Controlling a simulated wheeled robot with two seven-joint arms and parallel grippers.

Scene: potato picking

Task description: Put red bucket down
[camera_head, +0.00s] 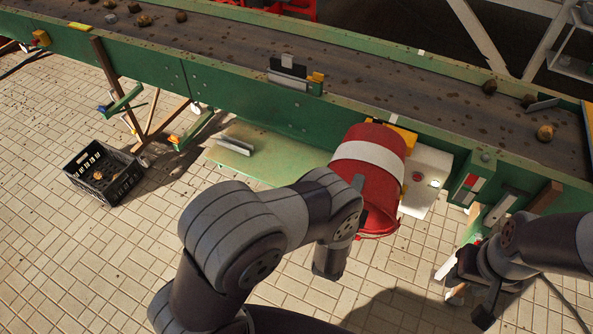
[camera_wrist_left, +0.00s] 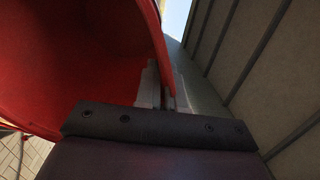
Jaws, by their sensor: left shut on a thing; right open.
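The red bucket (camera_head: 388,181) with a white band is held tilted beside the green conveyor, its mouth turned down toward me and its closed end toward the belt. My left gripper (camera_head: 361,190) is shut on the bucket's rim, partly hidden by my wrist. In the left wrist view the left fingers (camera_wrist_left: 166,90) pinch the wall of the bucket (camera_wrist_left: 70,60), whose inside fills the left. My right gripper (camera_head: 467,289) is open and empty, low at the right, apart from the bucket.
The conveyor (camera_head: 230,90) carries a few potatoes (camera_head: 545,132). A white box (camera_head: 428,180) is behind the bucket on the conveyor side. A black crate (camera_head: 104,187) stands on the tiled floor (camera_head: 80,265) at left. Open floor lies left of my arm.

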